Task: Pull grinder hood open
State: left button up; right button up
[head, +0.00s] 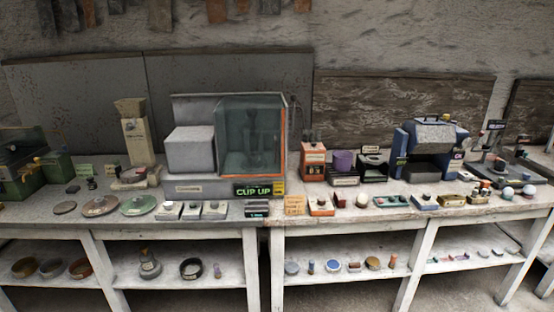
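A grey machine with a boxy housing (190,150) stands on the bench left of the middle. Its right part is a clear, greenish hood (235,135) with an orange edge, which looks closed over a dark spindle-like shape. The hood is likely the grinder hood, though no label names it. A dark sign (258,190) reading "CUP UP" is at its lower front. No handle can be made out clearly. Neither of my grippers shows in the head view.
A white bench (345,213) runs across the view with a lower shelf. Small boxes with knobs (191,210) and round discs (139,205) line its front. An orange box (313,162) stands right of the hood. A blue machine (432,145) is farther right.

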aim_at(241, 102)
jog(key=u, duration=0.55)
jog(key=i, duration=1.7)
jog(key=z, duration=0.6)
